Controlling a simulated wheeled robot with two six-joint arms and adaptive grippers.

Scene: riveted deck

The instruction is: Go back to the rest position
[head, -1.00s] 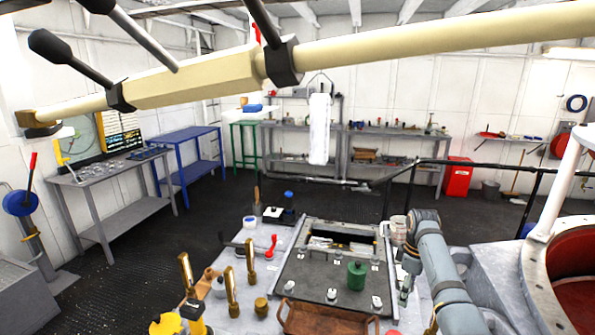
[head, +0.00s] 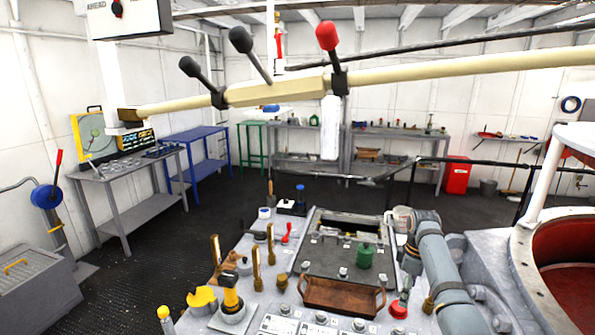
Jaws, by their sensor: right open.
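My right arm comes in from the lower right, bends at a raised grey joint, and its right gripper (head: 411,263) points down, small and partly hidden by the arm. It is open, beside the right edge of the grey hatch plate (head: 318,262) on the workbench, with nothing seen in it. A green cylinder (head: 365,257) stands on the plate to its left, apart from it. My left gripper is not in view.
A brown tray (head: 343,297) lies at the bench front, with several brass handles (head: 257,270) to its left. A red-lined round drum (head: 570,285) stands at the right. A cream beam with levers (head: 270,92) crosses overhead. Dark floor (head: 150,265) is clear at left.

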